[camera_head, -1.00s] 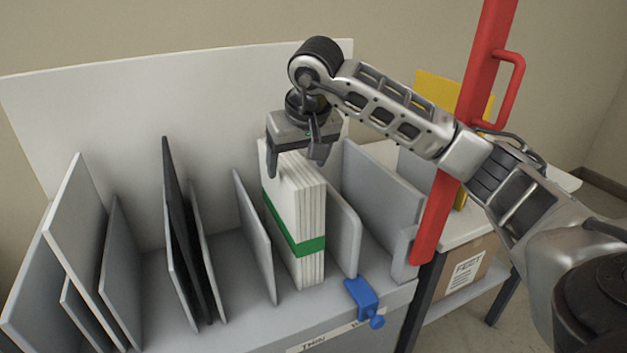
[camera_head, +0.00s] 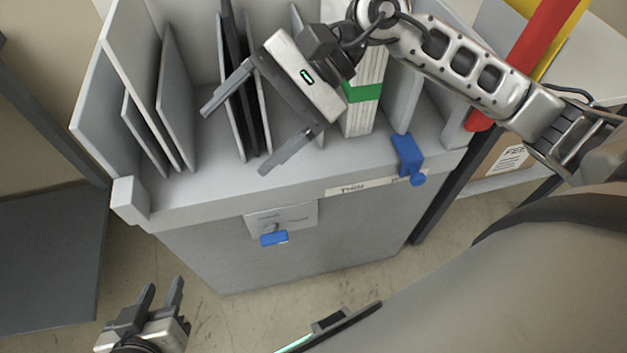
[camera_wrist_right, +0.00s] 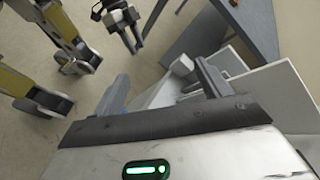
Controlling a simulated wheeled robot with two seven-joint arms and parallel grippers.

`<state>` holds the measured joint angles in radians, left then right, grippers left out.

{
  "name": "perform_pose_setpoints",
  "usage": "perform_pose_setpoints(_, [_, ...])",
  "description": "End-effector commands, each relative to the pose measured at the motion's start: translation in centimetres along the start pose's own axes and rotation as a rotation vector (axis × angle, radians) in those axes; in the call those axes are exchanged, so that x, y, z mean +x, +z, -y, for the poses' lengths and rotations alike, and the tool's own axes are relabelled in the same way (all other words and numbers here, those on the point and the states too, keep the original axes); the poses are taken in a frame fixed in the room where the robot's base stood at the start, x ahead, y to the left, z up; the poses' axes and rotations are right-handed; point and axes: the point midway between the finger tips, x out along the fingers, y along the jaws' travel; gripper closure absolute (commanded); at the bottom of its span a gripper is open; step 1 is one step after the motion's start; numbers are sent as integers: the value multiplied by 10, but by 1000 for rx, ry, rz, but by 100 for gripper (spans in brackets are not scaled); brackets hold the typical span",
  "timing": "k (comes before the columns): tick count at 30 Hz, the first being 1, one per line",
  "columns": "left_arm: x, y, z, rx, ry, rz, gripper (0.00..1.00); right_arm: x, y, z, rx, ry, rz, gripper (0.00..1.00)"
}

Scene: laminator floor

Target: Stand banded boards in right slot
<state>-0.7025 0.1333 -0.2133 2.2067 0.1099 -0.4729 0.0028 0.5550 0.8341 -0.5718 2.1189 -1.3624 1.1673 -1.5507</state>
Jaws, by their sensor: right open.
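The white boards with a green band (camera_head: 362,92) stand upright as one bundle in the rack (camera_head: 185,205), between a grey divider on their left and another grey divider (camera_head: 403,95) on their right. My right wrist hides their top in the head view. My right gripper (camera_head: 236,141) is open and empty, left of the bundle and in front of the dark boards; its spread fingers also show in the right wrist view (camera_wrist_right: 160,85). My left gripper (camera_head: 162,287) is low at the front left, its fingers apart and empty; it also shows in the right wrist view (camera_wrist_right: 130,32).
A blue clamp (camera_head: 407,155) sits on the rack's front edge beside a "THIN" label (camera_head: 352,189). Dark boards (camera_head: 238,90) and grey panels stand left of the bundle. A red bar (camera_head: 535,50) rises at the right. Open floor lies in front of the rack.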

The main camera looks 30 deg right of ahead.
Motion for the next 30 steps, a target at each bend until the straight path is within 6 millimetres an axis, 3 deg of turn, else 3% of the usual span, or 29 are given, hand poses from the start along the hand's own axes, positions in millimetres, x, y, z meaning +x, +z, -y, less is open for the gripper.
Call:
perform_pose_setpoints(1, [0,0,0,0,0,-1,64,20,30,8,266,-137,223,24])
perform_pose_setpoints(2, [0,-1,0,0,0,-1,64,23,42,18,436,-214,349,24])
perform_pose_setpoints(3, [0,-1,0,0,0,-2,64,22,53,30,675,-306,517,24])
perform_pose_setpoints(5, [0,-1,0,0,0,-2,64,13,53,46,1053,-425,771,24])
perform_pose_setpoints(8, [0,-1,0,0,0,-2,64,-6,12,48,1712,-586,1205,24])
perform_pose_setpoints(11, [0,-1,0,0,0,-2,64,-7,-54,5,2360,-715,1664,24])
perform_pose_setpoints(12, [0,-1,0,0,0,-3,64,-1,-77,-24,-2382,699,-1701,24])
perform_pose_setpoints(15, [0,-1,0,1,0,-3,64,22,-108,-95,-1891,533,-1424,24])
perform_pose_setpoints(18, [0,-1,0,1,0,-3,64,43,-114,-149,-1561,441,-1247,24])
perform_pose_setpoints(21, [0,-1,0,1,0,-3,64,57,-112,-180,-1372,394,-1149,24])
perform_pose_setpoints(24, [0,-1,0,1,0,-3,64,63,-110,-192,-1296,374,-1110,24])
perform_pose_setpoints(30, [1,-1,0,1,0,-3,64,63,-110,-192,-1291,373,-1106,24])
